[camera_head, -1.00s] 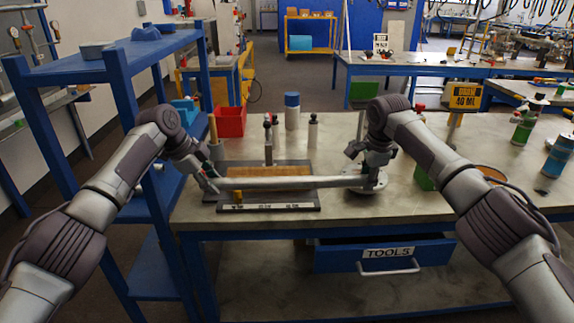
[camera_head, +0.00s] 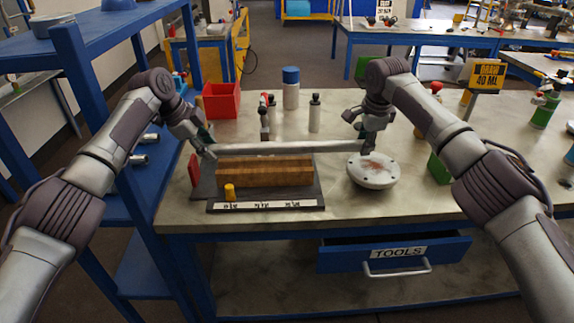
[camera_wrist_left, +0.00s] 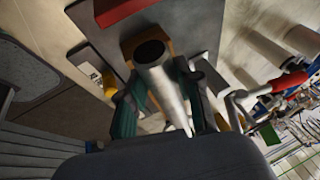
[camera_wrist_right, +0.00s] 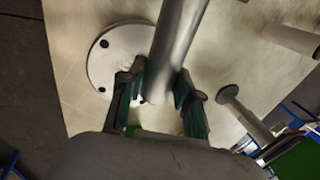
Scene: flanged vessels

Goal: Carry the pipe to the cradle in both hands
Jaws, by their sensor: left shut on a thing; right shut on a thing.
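A long grey metal pipe (camera_head: 290,147) is held level between my two hands above the table. My left gripper (camera_head: 208,150) is shut on its left end; the open pipe end (camera_wrist_left: 150,52) shows between the fingers in the left wrist view. My right gripper (camera_head: 364,146) is shut on it near its right end, and the fingers (camera_wrist_right: 160,90) flank it in the right wrist view. What looks like the cradle, a brown wooden block (camera_head: 265,173) on a dark base plate (camera_head: 200,190), lies below and just in front of the pipe.
A round white flange (camera_head: 373,172) lies right of the base plate. Behind the pipe stand a red bin (camera_head: 221,100), a blue-capped bottle (camera_head: 290,90) and a slim bottle (camera_head: 314,113). A yellow peg (camera_head: 229,192) and a labelled strip (camera_head: 265,205) are in front.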

